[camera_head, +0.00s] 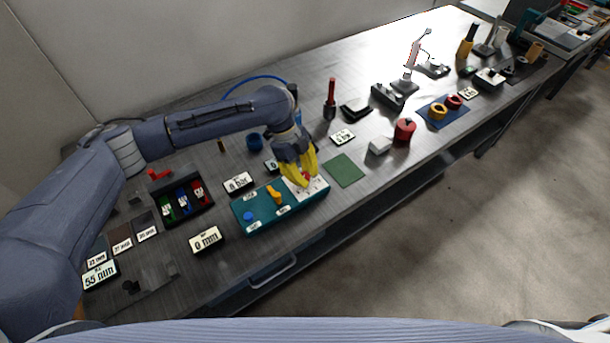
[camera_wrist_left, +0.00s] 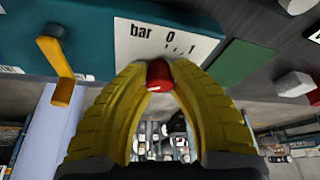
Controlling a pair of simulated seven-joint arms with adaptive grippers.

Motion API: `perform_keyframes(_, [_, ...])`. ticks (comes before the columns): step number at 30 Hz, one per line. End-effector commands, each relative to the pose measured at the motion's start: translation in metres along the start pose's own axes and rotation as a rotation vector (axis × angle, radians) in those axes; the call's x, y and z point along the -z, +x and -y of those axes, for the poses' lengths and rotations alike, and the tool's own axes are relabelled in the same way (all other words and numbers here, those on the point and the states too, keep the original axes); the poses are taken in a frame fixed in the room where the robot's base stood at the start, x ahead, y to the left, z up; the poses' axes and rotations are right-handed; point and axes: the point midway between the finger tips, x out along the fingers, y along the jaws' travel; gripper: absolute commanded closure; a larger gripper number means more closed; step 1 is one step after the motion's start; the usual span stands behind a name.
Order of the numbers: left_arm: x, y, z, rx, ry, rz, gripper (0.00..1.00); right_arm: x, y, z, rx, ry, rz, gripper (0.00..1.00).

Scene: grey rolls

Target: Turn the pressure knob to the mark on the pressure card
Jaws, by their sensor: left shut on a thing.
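The red pressure knob (camera_head: 306,176) is on the white dial plate (camera_head: 320,190) at the right end of the teal panel (camera_head: 240,208). My left gripper (camera_head: 303,181) is over it with yellow fingers. In the left wrist view the knob (camera_wrist_left: 159,74) sits between the left gripper's fingertips (camera_wrist_left: 160,78), shut on its sides. The dial (camera_wrist_left: 190,45) shows "bar", "0" and "1"; the fingers hide the rest, and I cannot read where the knob points. A white card (camera_head: 239,182) behind the panel seems to read "8 bar". My right gripper is not in view.
The panel also has a yellow lever (camera_head: 274,195) and a blue button (camera_head: 248,216).

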Motion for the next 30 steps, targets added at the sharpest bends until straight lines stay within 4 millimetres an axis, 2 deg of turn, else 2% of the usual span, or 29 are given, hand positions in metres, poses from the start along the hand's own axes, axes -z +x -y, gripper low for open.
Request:
perform_keyframes(8, [0.0005,0.0006,-0.0006,0.032,-0.079,-0.001,1.00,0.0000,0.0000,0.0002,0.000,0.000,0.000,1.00])
perform_keyframes(30, [0.0014,0.0010,0.0002,0.222,-0.539,-0.003,1.00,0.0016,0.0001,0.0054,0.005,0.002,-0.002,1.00])
